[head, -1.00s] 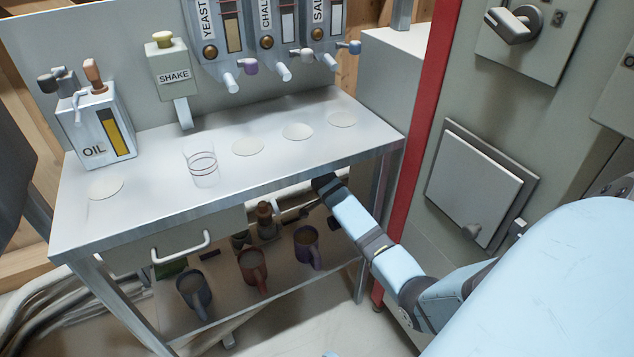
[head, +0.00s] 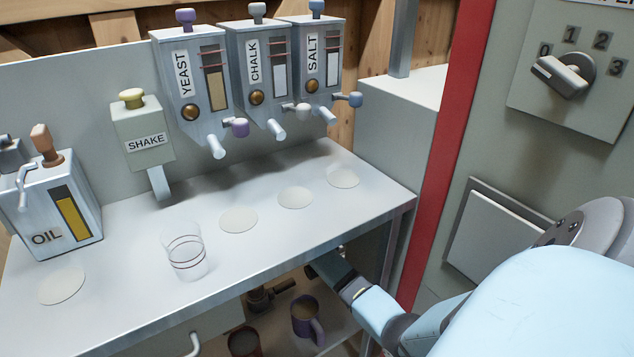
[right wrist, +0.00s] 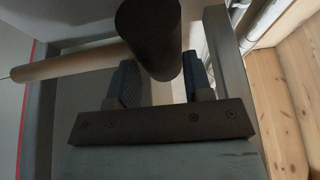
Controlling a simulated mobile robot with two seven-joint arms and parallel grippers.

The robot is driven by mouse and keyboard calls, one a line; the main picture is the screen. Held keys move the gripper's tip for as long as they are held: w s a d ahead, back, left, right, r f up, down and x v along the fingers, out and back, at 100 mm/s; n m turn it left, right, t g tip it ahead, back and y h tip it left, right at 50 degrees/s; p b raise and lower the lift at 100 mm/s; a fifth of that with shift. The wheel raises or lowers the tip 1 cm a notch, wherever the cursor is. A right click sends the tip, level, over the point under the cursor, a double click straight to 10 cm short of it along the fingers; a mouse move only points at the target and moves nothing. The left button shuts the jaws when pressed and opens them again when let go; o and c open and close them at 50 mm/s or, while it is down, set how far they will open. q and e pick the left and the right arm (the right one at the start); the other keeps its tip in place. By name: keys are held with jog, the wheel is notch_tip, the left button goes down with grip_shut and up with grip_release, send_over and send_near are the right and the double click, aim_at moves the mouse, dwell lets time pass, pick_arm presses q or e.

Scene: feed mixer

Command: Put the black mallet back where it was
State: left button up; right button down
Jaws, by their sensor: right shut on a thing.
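The black mallet (right wrist: 150,35) fills the upper middle of the right wrist view, its dark round head close to the camera. Its pale wooden handle (right wrist: 70,65) runs out to the left. My right gripper (right wrist: 160,68) has one finger on each side of the mallet and is shut on it. In the head view my right gripper (head: 325,265) reaches under the front edge of the table (head: 125,270), and the tabletop partly hides it. I cannot make out the mallet there. My left gripper is not in view.
A purple mug (head: 306,318) and a red mug (head: 244,342) stand on the lower shelf, near a dark fitting (head: 262,298). A clear glass (head: 185,255) and the OIL can (head: 52,208) stand on the tabletop. A red post (head: 440,140) rises right of the table.

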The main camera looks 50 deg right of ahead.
jog(key=shift+f, duration=0.7)
notch_tip(320, 180, down, 3)
jog(key=shift+f+b, duration=0.15)
jog(key=shift+b, duration=0.95)
jog(key=shift+f, duration=0.2)
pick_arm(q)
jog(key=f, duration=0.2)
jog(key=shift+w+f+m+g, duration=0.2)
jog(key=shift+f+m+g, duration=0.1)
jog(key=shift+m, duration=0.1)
pick_arm(e)
jog(key=shift+r, duration=0.15)
jog(key=c, duration=0.5)
grip_release()
